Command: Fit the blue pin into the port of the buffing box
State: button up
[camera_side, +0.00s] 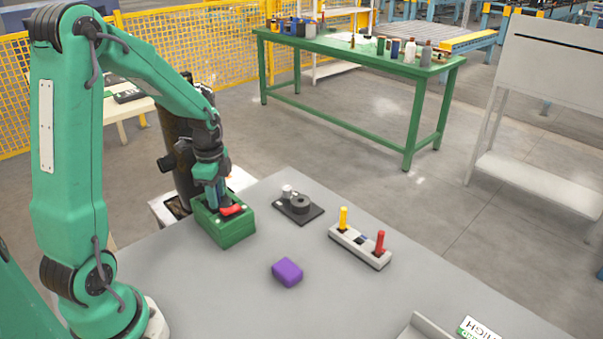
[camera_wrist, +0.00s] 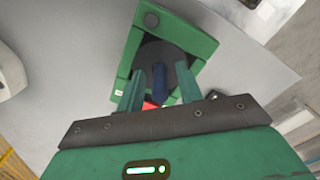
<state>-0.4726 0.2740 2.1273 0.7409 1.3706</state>
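The green buffing box (camera_side: 232,234) stands on the grey table's far left part; in the wrist view its green frame (camera_wrist: 126,62) surrounds a dark round recess. The blue pin (camera_wrist: 159,82) stands at this recess, between my gripper's fingers. How deep it sits in the port is hidden. My gripper (camera_side: 216,197) is directly over the box, pointing down. In the wrist view my gripper (camera_wrist: 160,68) has a finger on each side of the pin, with a visible gap to each, so it looks open. A red part (camera_side: 232,210) shows at the box's top.
A pale rack (camera_side: 347,246) holds a yellow pin (camera_side: 343,218) and a red pin (camera_side: 380,242). A dark fixture (camera_side: 299,208) stands right of the box. A purple block (camera_side: 287,272) lies nearer. A grey tray (camera_side: 414,329) is at the front edge. Bare table lies between them.

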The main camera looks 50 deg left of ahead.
notch_tip(320, 180, up, 12)
jog(key=shift+r, duration=0.2)
dwell(0.7)
jog(key=shift+d, duration=0.1)
dwell(0.4)
jog(key=s+d+r+n+t, duration=0.2)
jog(key=s+d+n, duration=0.3)
jog(key=d, duration=0.3)
jog(key=s+d+r+n+t, duration=0.2)
jog(key=s+d+n, duration=0.3)
jog(key=d, duration=0.3)
jog(key=shift+s+d+r+t, duration=0.3)
jog(key=shift+d+r+t, duration=0.1)
jog(key=shift+t, duration=0.4)
